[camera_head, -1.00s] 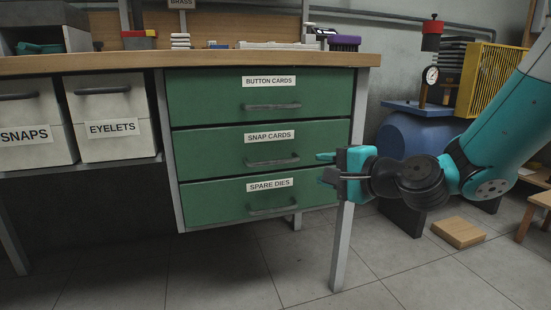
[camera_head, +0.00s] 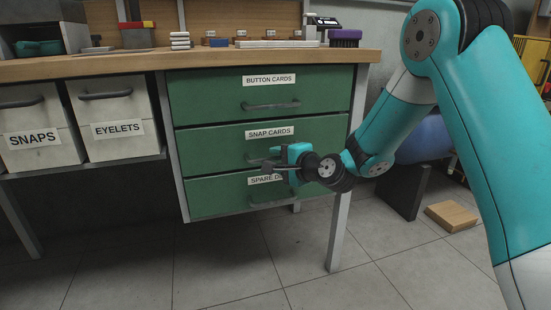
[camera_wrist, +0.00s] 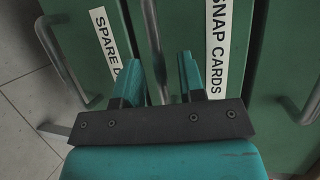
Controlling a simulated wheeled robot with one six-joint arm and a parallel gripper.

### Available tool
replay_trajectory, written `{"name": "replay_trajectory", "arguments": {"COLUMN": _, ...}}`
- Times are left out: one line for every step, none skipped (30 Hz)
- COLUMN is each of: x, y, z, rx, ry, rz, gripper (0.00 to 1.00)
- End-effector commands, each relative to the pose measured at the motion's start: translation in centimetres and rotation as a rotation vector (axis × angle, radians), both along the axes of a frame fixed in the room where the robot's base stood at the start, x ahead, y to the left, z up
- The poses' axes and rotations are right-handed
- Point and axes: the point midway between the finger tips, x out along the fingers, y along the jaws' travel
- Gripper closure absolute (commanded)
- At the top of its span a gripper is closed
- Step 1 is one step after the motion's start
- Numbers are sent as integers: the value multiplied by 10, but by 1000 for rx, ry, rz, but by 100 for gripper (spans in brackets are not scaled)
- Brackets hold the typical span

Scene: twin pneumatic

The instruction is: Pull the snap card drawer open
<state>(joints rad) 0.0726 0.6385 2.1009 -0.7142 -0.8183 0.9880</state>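The green SNAP CARDS drawer (camera_head: 215,148) is the middle of three drawers in the workbench. Its front looks flush with the others. Its bar handle (camera_head: 255,161) is partly hidden by my gripper (camera_head: 272,164) in the head view. In the wrist view the snap card handle (camera_wrist: 152,38) runs between the two teal fingers of my gripper (camera_wrist: 160,78). The fingers are apart, one on each side of the bar, with gaps visible. The SNAP CARDS label (camera_wrist: 217,45) shows beside the right finger.
The BUTTON CARDS drawer (camera_head: 215,98) is above and the SPARE DIES drawer (camera_head: 220,197) below, both closed. A bench leg (camera_head: 339,225) stands right of the drawers. White SNAPS (camera_head: 35,155) and EYELETS (camera_head: 117,145) bins are left. The floor in front is clear.

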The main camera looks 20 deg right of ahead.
Motion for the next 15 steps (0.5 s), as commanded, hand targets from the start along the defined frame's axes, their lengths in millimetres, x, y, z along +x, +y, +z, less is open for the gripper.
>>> {"name": "replay_trajectory", "arguments": {"x": 5, "y": 2, "z": -2, "rx": -2, "ry": -1, "rz": 1, "gripper": 64}}
{"name": "replay_trajectory", "arguments": {"x": 7, "y": 4, "z": -2, "rx": 0, "ry": -1, "rz": 1, "gripper": 64}}
{"name": "replay_trajectory", "arguments": {"x": 9, "y": 4, "z": -3, "rx": -2, "ry": -1, "rz": 1, "gripper": 64}}
{"name": "replay_trajectory", "arguments": {"x": 11, "y": 5, "z": -3, "rx": -1, "ry": 1, "rz": 0, "gripper": 64}}
{"name": "replay_trajectory", "arguments": {"x": 12, "y": 6, "z": -3, "rx": 0, "ry": 1, "rz": 0, "gripper": 64}}
{"name": "replay_trajectory", "arguments": {"x": 13, "y": 6, "z": -3, "rx": 0, "ry": 1, "rz": 0, "gripper": 64}}
{"name": "replay_trajectory", "arguments": {"x": 13, "y": 6, "z": -3, "rx": 1, "ry": 1, "rz": 0, "gripper": 64}}
{"name": "replay_trajectory", "arguments": {"x": 14, "y": 6, "z": -3, "rx": 1, "ry": 0, "rz": 0, "gripper": 64}}
{"name": "replay_trajectory", "arguments": {"x": 14, "y": 6, "z": -3, "rx": 0, "ry": 1, "rz": -1, "gripper": 64}}
{"name": "replay_trajectory", "arguments": {"x": 14, "y": 6, "z": -3, "rx": 0, "ry": 1, "rz": -1, "gripper": 64}}
{"name": "replay_trajectory", "arguments": {"x": 14, "y": 6, "z": -3, "rx": 0, "ry": 1, "rz": -1, "gripper": 64}}
{"name": "replay_trajectory", "arguments": {"x": 14, "y": 6, "z": -3, "rx": 0, "ry": 1, "rz": -1, "gripper": 64}}
{"name": "replay_trajectory", "arguments": {"x": 14, "y": 6, "z": -3, "rx": 0, "ry": 1, "rz": -1, "gripper": 64}}
{"name": "replay_trajectory", "arguments": {"x": 14, "y": 6, "z": -3, "rx": -1, "ry": 1, "rz": -1, "gripper": 66}}
{"name": "replay_trajectory", "arguments": {"x": 14, "y": 6, "z": -3, "rx": -1, "ry": 1, "rz": -1, "gripper": 75}}
